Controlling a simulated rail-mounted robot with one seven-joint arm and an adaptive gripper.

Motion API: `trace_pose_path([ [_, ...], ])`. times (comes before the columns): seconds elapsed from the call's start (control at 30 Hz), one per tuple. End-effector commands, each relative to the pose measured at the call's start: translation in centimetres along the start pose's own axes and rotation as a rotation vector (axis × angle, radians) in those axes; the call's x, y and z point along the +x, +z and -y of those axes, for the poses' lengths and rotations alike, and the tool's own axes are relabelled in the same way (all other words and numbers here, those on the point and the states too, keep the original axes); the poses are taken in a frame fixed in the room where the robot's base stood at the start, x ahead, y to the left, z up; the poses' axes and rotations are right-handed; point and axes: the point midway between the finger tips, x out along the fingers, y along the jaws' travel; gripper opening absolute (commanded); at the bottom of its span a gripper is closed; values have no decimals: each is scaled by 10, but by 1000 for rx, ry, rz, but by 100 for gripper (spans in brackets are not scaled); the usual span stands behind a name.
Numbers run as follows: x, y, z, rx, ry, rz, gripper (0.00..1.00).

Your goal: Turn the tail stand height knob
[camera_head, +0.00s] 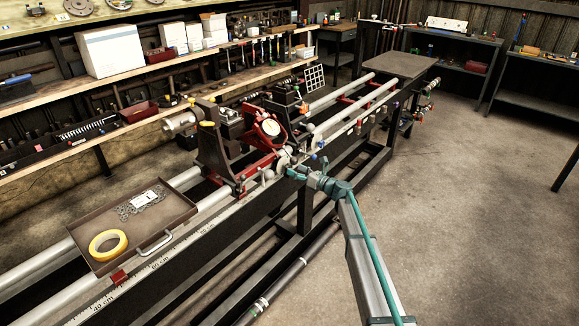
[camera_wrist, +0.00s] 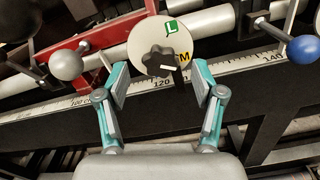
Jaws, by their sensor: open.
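A black star-shaped knob (camera_wrist: 157,61) with a white pointer mark sits on a round pale dial (camera_wrist: 143,37) in the wrist view. The dial has a green L label at its top and a yellow M label at its right; the pointer is towards the M. My gripper (camera_wrist: 161,76) is open, its two teal-and-grey fingers spread either side of the dial's lower part. The knob lies between and just above the fingertips, not gripped. In the head view my gripper (camera_head: 291,172) is at the front of the red-and-black stand (camera_head: 212,150); the knob is too small to tell there.
A grey ball-ended lever (camera_wrist: 66,65) is left of the dial and a blue ball-ended lever (camera_wrist: 302,48) is right. The scale rail (camera_wrist: 238,78) runs behind my fingers. A tray (camera_head: 108,218) with yellow tape lies left on the rails. The floor at right is clear.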

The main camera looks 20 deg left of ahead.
Motion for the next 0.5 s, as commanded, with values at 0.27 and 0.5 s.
trace_pose_path([
  [0.27,38,0,0,-2,1,-1,68],
  [0.5,42,0,0,-2,0,-1,68],
])
